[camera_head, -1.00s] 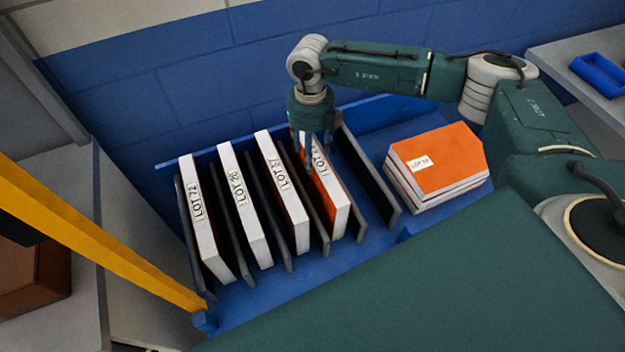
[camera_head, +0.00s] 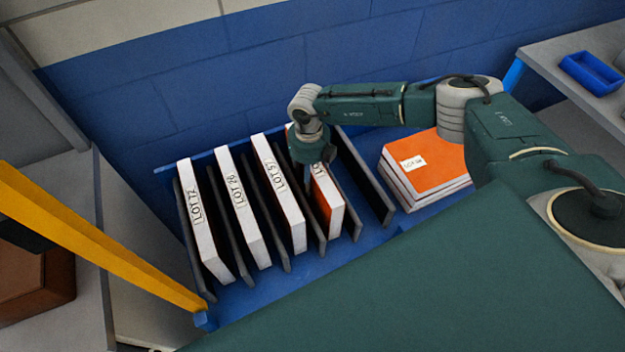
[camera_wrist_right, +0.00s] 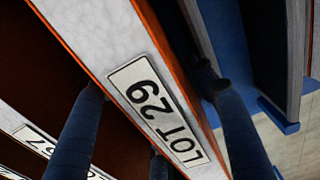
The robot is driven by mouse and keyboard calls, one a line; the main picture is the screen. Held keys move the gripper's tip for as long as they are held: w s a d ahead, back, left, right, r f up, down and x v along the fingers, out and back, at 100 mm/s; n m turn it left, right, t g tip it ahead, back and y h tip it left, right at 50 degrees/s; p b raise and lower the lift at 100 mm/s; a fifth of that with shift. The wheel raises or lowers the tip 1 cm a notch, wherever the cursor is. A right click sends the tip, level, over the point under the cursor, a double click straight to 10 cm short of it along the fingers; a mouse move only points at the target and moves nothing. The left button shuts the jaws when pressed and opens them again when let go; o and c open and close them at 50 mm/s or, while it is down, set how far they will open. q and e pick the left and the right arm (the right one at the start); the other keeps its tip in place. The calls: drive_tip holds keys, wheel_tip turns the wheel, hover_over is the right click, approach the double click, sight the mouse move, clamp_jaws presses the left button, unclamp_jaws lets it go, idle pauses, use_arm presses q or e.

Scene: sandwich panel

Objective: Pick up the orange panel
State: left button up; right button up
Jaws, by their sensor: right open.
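The orange panel (camera_head: 335,212) stands on edge in a slot at the right end of the row, with a white top edge and orange faces. In the right wrist view its top edge (camera_wrist_right: 100,35) carries a "LOT 29" label. My right gripper (camera_head: 318,180) is open over the panel, pointing down and hiding part of its label. In the right wrist view the right gripper's fingers (camera_wrist_right: 155,100) lie on both sides of the panel's edge. I cannot tell whether they touch it. My left gripper is not in view.
Several dark dividers (camera_head: 368,180) separate the panels in the blue rack. Panels labelled LOT 57 (camera_head: 283,195), LOT 26 (camera_head: 243,210) and LOT 72 (camera_head: 203,225) stand to the left. A stack of orange-topped panels (camera_head: 440,165) lies to the right. A yellow bar (camera_head: 100,245) crosses the left side.

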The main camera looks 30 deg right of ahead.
drive_tip(key=shift+r, duration=0.1)
drive_tip(key=c, duration=1.3)
drive_tip(key=shift+c, duration=0.2)
wheel_tip(320, 180, up, 19)
drive_tip(key=b, duration=0.2)
drive_tip(key=shift+b, duration=0.35)
drive_tip(key=shift+c, duration=0.2)
wheel_tip(320, 180, up, 14)
drive_tip(key=p, duration=0.7)
drive_tip(key=shift+p, duration=0.35)
